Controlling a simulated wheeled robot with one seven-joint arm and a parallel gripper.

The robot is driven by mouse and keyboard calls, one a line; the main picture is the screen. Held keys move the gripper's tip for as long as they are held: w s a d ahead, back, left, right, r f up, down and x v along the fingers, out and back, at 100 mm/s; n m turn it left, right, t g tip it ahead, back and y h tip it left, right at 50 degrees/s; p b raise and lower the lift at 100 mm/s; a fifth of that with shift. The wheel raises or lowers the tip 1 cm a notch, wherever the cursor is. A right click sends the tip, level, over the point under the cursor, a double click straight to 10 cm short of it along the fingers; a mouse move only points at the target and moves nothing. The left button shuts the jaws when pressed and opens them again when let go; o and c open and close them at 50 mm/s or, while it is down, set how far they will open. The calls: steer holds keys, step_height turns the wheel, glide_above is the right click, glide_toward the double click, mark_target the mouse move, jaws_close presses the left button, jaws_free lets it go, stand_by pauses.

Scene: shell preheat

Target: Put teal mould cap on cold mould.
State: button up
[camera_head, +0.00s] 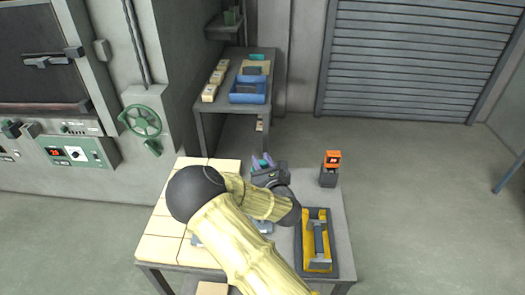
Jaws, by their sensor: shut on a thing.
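My gripper (264,162) is at the far side of the worktable, pointing away from the camera, its dark body partly hiding what lies beyond. Purple finger-like parts show at its tip, with a small teal piece between them. This looks like the teal mould cap (263,163), held in the shut gripper, though it is very small. A grey-blue object (264,227) lies on the table, mostly hidden under my arm. I cannot tell whether it is a mould, or which thing is the cold mould.
The worktable (340,225) has pale tiles (165,222) at left. A back bench holds a blue bin (247,98), pale blocks (209,93) and another teal item (257,57).

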steer(key=shift+w, duration=0.45)
steer(key=shift+s+r, duration=0.1)
steer(key=shift+s, duration=0.15)
steer(key=shift+w+f+b, duration=0.1)
steer(key=shift+f+b, duration=1.8)
steer(key=shift+f, duration=1.05)
steer(key=shift+a, duration=0.1)
steer(key=shift+b, duration=0.35)
steer(key=shift+s, duration=0.2)
steer(key=shift+w+f+b, duration=0.1)
steer(key=shift+f+b, duration=0.4)
steer(key=shift+f, duration=0.05)
